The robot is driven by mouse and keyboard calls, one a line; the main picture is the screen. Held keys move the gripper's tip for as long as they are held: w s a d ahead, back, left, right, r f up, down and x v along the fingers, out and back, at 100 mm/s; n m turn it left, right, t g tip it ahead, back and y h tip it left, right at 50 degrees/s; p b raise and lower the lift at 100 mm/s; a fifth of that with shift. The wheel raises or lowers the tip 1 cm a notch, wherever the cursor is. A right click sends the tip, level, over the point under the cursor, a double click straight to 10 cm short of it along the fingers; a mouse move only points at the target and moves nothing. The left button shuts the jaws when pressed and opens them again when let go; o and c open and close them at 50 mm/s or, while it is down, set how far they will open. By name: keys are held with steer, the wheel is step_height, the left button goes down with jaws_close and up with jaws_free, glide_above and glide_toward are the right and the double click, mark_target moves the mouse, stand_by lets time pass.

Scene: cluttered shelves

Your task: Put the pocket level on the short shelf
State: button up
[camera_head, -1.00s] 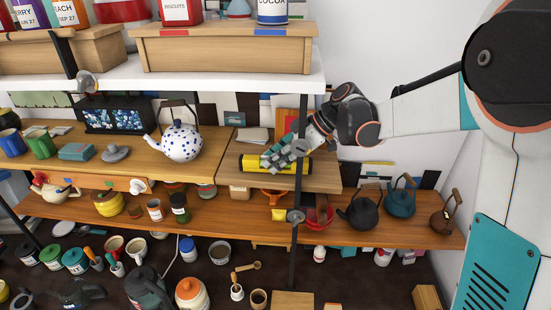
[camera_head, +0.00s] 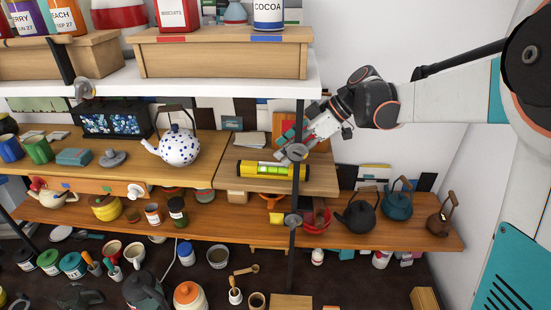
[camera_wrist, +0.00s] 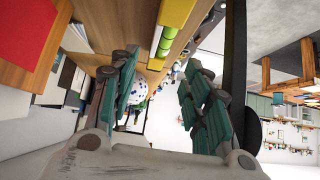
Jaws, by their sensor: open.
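The pocket level (camera_head: 258,169), a yellow bar with a bright green vial, lies flat on the short wooden shelf (camera_head: 322,178) near its front edge. It also shows at the top of the wrist view (camera_wrist: 176,14), with its green vial. My gripper (camera_head: 292,148) is just above and behind the right part of the level, with its teal-padded fingers apart. In the wrist view my gripper (camera_wrist: 160,85) is open with nothing between its fingers, and the level is outside them. A dark post passes in front of the shelf.
A white teapot with blue dots (camera_head: 180,148) stands on the longer shelf to the left. A wooden crate (camera_head: 222,60) sits on the white shelf above. A black kettle (camera_head: 356,214) and a teal kettle (camera_head: 400,202) stand lower right. Books stand behind the level.

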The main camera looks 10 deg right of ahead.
steer(key=w+v, duration=0.1)
steer(key=v, duration=0.5)
steer(key=shift+s, duration=0.5)
